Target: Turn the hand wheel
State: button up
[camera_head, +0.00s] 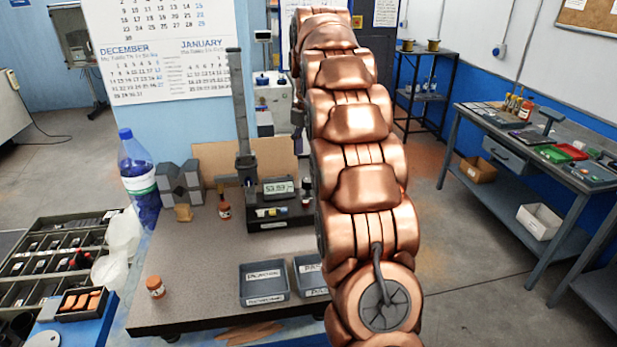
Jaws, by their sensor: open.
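I cannot clearly pick out a hand wheel in the head view. A height gauge with a tall grey column (240,110) and a lit digital display (279,187) stands at the back of the granite-like bench top (195,265). My copper-coloured arm rises through the middle of the view and covers the area just right of the gauge. A grey spoked disc shows low on the arm and appears to be part of it. My gripper is not visible, so its place relative to any wheel does not show.
A parts drawer unit (50,255) stands left. A workbench (540,150) stands right, with open floor between.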

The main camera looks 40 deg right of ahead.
aim_at(308, 180)
jog(key=shift+f+p, duration=1.5)
jog(key=shift+f, duration=2.35)
jog(key=shift+w, duration=0.1)
jog(key=c, duration=1.2)
jog(key=shift+o, duration=0.2)
jog(key=shift+f+m+b, duration=0.1)
jog(key=shift+m+b, duration=0.2)
jog(key=shift+b, duration=0.1)
